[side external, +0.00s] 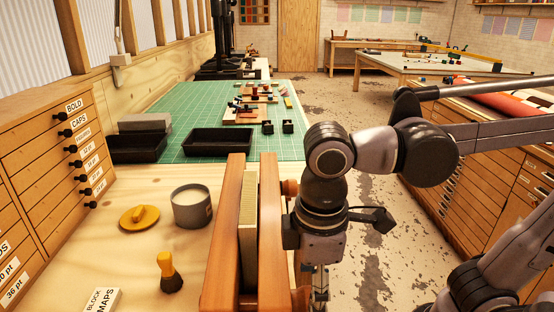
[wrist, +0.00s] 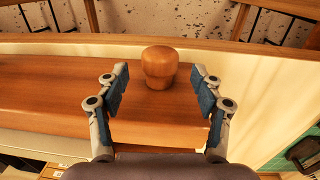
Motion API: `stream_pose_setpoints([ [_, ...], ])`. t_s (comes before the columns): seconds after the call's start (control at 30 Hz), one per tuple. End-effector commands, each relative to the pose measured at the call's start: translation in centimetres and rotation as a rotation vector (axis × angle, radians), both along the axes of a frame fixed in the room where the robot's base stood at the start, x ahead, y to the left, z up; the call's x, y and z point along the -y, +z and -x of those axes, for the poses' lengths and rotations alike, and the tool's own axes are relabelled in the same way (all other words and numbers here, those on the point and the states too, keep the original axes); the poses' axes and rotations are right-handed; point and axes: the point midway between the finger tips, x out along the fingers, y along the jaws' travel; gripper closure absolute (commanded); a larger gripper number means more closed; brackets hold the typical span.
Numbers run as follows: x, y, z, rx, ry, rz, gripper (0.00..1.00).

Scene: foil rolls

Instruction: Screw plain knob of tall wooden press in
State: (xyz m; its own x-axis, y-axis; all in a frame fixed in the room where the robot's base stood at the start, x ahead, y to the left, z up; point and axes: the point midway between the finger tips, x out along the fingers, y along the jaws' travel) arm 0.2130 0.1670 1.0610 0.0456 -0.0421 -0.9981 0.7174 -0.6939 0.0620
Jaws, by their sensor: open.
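The tall wooden press (side external: 234,228) stands on the bench, two upright orange-brown boards with a pale block (side external: 248,230) between them. One round wooden knob (side external: 290,187) sticks out on its right side towards the far end. Another knob (side external: 300,298) shows low at the near end, partly hidden by my gripper (side external: 320,284). In the wrist view a plain, unmarked wooden knob (wrist: 159,66) stands out from the press board (wrist: 60,92). My gripper (wrist: 160,76) is open, one finger on each side of this knob, with a gap on both sides.
Black trays (side external: 219,142) lie on the green mat (side external: 200,100) behind. A drawer cabinet (side external: 50,160) stands far left. Open floor lies right of the bench.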

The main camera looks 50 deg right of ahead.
Motion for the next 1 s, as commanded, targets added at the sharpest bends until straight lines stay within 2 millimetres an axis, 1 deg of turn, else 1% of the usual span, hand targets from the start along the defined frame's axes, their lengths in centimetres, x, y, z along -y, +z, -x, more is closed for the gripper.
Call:
stream_pose_setpoints([
  [0.03,0.1,-0.7,0.0,0.0,0.0,0.0,0.33],
  [0.1,0.1,-1.5,-0.1,-0.001,0.0,-0.001,0.33],
  [0.3,0.1,-3.0,-0.1,-0.001,0.001,-0.001,0.33],
  [0.43,0.1,-3.4,-0.1,-0.001,0.001,-0.001,0.33],
  [0.67,0.2,-3.4,-0.1,-0.001,0.001,-0.001,0.33],
  [0.7,0.2,-3.4,-0.1,-0.001,0.001,-0.001,0.36],
  [0.77,0.2,-3.4,-0.1,-0.001,0.001,-0.001,0.53],
  [0.8,0.2,-3.4,-0.1,-0.001,0.001,-0.001,0.65],
  [0.87,0.2,-3.4,-0.1,-0.001,0.001,-0.001,0.82],
  [0.9,0.2,-3.4,-0.1,-0.001,0.001,-0.001,0.87],
  [1.0,0.2,-3.4,-0.1,-0.001,0.001,-0.001,0.88],
])
